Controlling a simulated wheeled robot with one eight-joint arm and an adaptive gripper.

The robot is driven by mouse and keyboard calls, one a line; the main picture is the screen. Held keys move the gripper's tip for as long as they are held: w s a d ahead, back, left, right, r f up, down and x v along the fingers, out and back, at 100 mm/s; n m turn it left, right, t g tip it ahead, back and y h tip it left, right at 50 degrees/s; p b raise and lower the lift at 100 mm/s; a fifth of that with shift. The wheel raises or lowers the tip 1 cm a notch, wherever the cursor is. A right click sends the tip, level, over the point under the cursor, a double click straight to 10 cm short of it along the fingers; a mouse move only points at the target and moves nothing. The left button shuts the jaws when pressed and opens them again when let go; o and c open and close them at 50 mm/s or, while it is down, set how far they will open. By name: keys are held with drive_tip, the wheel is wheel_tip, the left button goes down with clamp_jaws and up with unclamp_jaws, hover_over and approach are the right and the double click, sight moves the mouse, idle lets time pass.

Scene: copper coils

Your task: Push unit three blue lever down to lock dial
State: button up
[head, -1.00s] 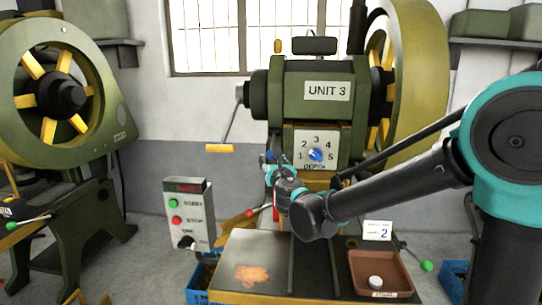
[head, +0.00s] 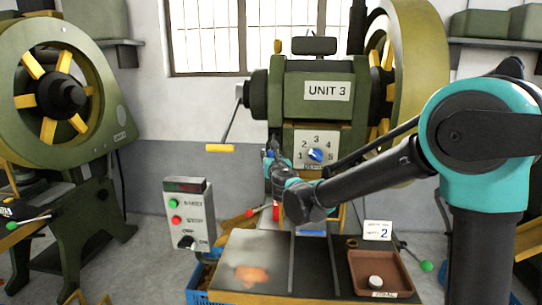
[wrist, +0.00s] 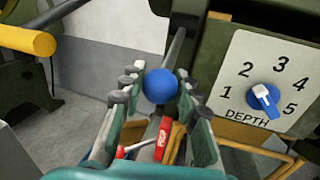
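The blue ball knob (wrist: 160,86) of the lever is near the middle of the wrist view, in front of the UNIT 3 press (head: 322,95). My gripper (wrist: 160,78) has its two fingers apart, one on each side of the ball. The gap at the fingertips is small, and I cannot tell whether they touch it. In the head view my gripper (head: 270,160) is left of the dial plate, and the ball is not clear there. The blue dial knob (wrist: 264,99) is on the white DEPTH plate (wrist: 240,60), right of my gripper.
A grey control box (head: 188,215) stands left of the press. A brown tray (head: 385,280) with a white round piece and a card marked 2 (head: 378,231) are on the bench at right. A yellow-handled crank (head: 220,148) hangs left of the press.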

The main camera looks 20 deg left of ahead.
clamp_jaws()
drive_tip(key=shift+f, duration=0.15)
drive_tip(key=shift+w+f, duration=0.45)
drive_tip(key=shift+f, duration=0.35)
drive_tip(key=w+a+f, duration=0.1)
drive_tip(key=w+f, duration=0.5)
drive_tip(key=w, duration=0.1)
drive_tip(key=shift+w+a, duration=0.4)
drive_tip(key=shift+w, duration=0.15)
idle(0.3)
idle(0.4)
